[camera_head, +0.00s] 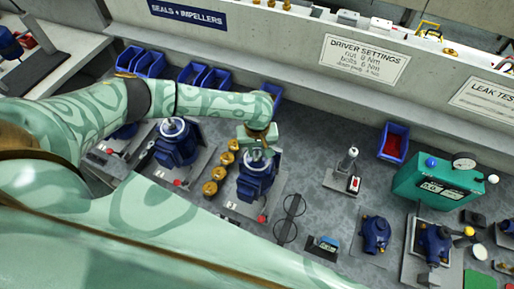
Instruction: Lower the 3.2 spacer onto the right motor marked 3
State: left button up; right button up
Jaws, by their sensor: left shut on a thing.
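My left arm reaches in from the left, and my left gripper (258,152) points down right over the right blue motor (256,180). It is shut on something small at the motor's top. I take this to be the 3.2 spacer, but the hand hides it and no marking can be read. I cannot tell whether it touches the motor. The motor stands upright on a grey plate; its mark 3 cannot be made out. Another blue motor (175,148) stands to the left with a bare silver top. My right gripper is not in view.
Several brass parts (219,173) stand in a row between the motors. Blue bins (393,143) line the back wall. A driver (345,165) on a grey plate, a green test box (436,183) and blue pump housings (375,233) are to the right.

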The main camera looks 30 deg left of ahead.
pick_arm(q)
jog(key=shift+p, duration=0.35)
dwell(0.6)
jog(key=o, duration=2.1)
jog(key=shift+f, duration=0.1)
notch_tip(320, 180, up, 9)
jog(key=p, duration=1.2)
